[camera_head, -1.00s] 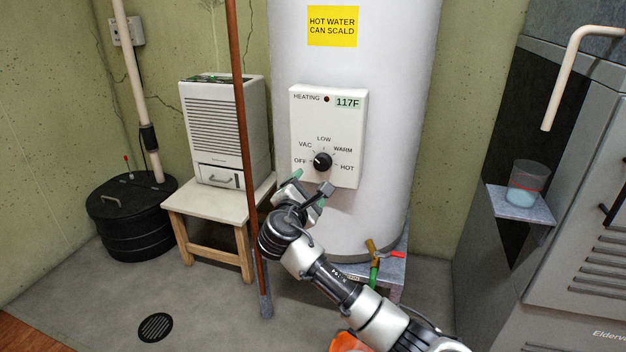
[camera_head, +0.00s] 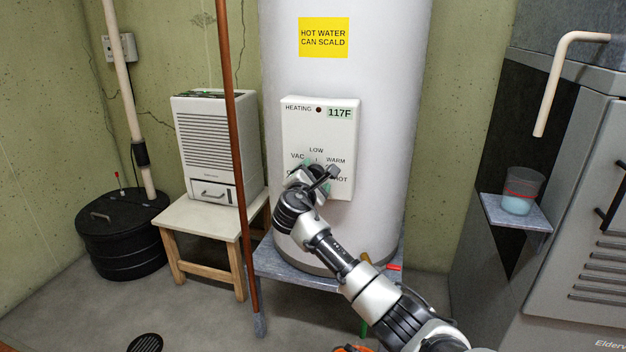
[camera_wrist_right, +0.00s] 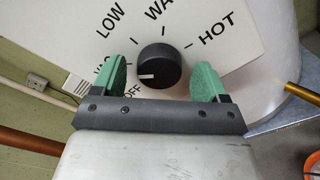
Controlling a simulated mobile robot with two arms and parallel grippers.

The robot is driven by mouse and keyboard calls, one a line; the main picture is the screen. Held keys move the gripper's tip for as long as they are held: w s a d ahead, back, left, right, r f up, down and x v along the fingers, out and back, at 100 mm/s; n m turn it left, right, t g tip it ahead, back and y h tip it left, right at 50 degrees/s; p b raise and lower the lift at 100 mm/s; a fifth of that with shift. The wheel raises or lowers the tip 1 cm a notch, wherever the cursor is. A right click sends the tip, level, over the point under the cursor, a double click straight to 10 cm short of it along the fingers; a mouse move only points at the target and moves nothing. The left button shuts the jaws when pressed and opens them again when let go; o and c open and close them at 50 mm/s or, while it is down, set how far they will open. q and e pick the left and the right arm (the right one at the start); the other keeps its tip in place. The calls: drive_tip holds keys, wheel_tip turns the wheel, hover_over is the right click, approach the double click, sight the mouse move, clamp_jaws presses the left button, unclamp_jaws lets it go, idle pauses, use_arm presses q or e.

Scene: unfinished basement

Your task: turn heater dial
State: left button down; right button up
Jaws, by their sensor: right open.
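The heater's control panel (camera_head: 340,135) is a white box on the white tank (camera_head: 385,90), with a display reading 117F and the labels OFF, VAC, LOW, WARM and HOT. In the right wrist view the round black dial (camera_wrist_right: 163,66) shows between the two green fingertips of my right gripper (camera_wrist_right: 163,77), which is open, with a gap on each side. The dial's white mark points left, near OFF. My left gripper is not in view.
A reddish-brown pipe (camera_head: 236,150) stands left of the tank. A wooden stool (camera_head: 205,216) holds a white dehumidifier (camera_head: 207,145). A glass beaker (camera_head: 522,190) sits on a small shelf (camera_head: 515,212) at right. A black lidded sump (camera_head: 122,238) is at far left.

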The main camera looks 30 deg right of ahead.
drive_tip(key=c, duration=0.9)
